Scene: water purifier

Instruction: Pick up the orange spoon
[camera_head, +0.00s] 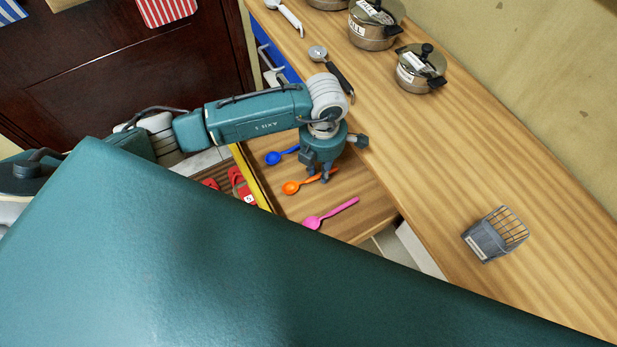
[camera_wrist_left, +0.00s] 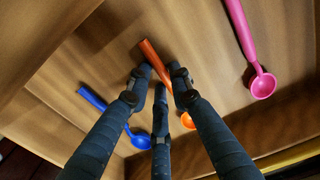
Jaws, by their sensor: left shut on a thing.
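The orange spoon (camera_head: 292,187) lies in an open wooden drawer (camera_head: 357,206), between a blue spoon and a pink spoon. My left gripper (camera_head: 325,174) reaches down into the drawer and is shut on the orange spoon's handle. In the left wrist view, the orange handle (camera_wrist_left: 152,58) passes between my fingers (camera_wrist_left: 158,85), and part of the bowl shows behind them. I cannot tell whether the spoon is lifted off the drawer floor. My right gripper is not in view.
The blue spoon (camera_head: 273,158) and pink spoon (camera_head: 330,213) lie close on either side. The wooden counter (camera_head: 440,150) holds pots (camera_head: 418,68), a dark-handled utensil (camera_head: 332,70) and a grey wire basket (camera_head: 495,235). Red items (camera_head: 240,185) lie beyond the drawer's yellow edge.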

